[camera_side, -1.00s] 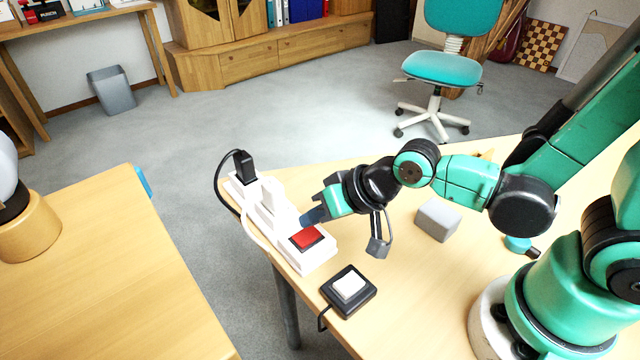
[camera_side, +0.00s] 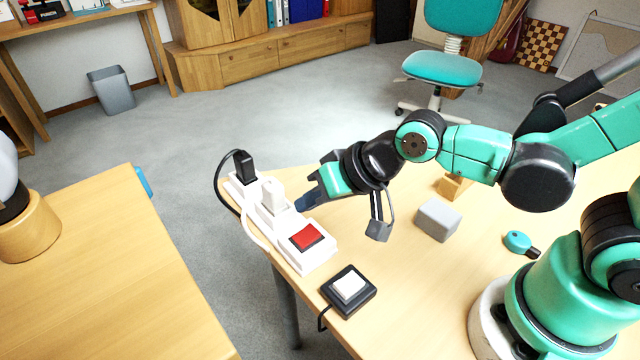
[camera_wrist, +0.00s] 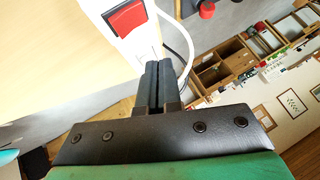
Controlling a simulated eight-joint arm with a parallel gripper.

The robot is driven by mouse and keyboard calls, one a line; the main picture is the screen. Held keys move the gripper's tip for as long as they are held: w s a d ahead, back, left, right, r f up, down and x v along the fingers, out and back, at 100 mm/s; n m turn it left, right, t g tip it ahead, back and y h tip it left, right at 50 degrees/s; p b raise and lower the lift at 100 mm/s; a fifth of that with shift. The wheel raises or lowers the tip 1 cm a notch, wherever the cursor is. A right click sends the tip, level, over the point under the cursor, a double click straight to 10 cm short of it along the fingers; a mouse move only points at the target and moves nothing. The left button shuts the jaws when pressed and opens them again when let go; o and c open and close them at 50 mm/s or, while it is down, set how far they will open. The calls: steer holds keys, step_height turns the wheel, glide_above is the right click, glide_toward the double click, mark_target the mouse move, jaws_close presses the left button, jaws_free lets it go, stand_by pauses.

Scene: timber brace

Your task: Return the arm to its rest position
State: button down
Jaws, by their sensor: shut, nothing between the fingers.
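My gripper (camera_side: 306,202) is shut and empty. In the side view its dark blue fingertips hang near the white power strip (camera_side: 312,258), over or beside its middle; I cannot tell the exact gap. In the wrist view the two fingers of my gripper (camera_wrist: 158,72) lie together, pointing at the strip's edge. The red switch (camera_side: 306,236) on the strip is in full view, and it also shows in the wrist view (camera_wrist: 128,17). A black plug (camera_side: 244,166) and a white plug (camera_side: 272,193) stand in the strip.
A black box with a white button (camera_side: 348,288) sits at the table's front edge. A grey block (camera_side: 438,219), a wooden block (camera_side: 452,187) and a teal round object (camera_side: 518,241) lie near my arm. A second table (camera_side: 110,290) stands left, across a gap.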

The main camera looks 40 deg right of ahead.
steer(key=shift+a+r, duration=0.1)
steer(key=shift+r, duration=0.7)
steer(key=shift+d+r, duration=0.1)
steer(key=shift+d, duration=0.25)
steer(key=s+d+r+h, duration=0.1)
steer(key=d+h, duration=0.1)
steer(key=d, duration=0.3)
steer(key=s+d+r+n+h, duration=0.1)
steer(key=d+h, duration=0.1)
steer(key=d, duration=0.4)
steer(key=shift+s+d+r, duration=0.2)
steer(key=shift+d+r, duration=0.05)
steer(key=shift+r, duration=0.15)
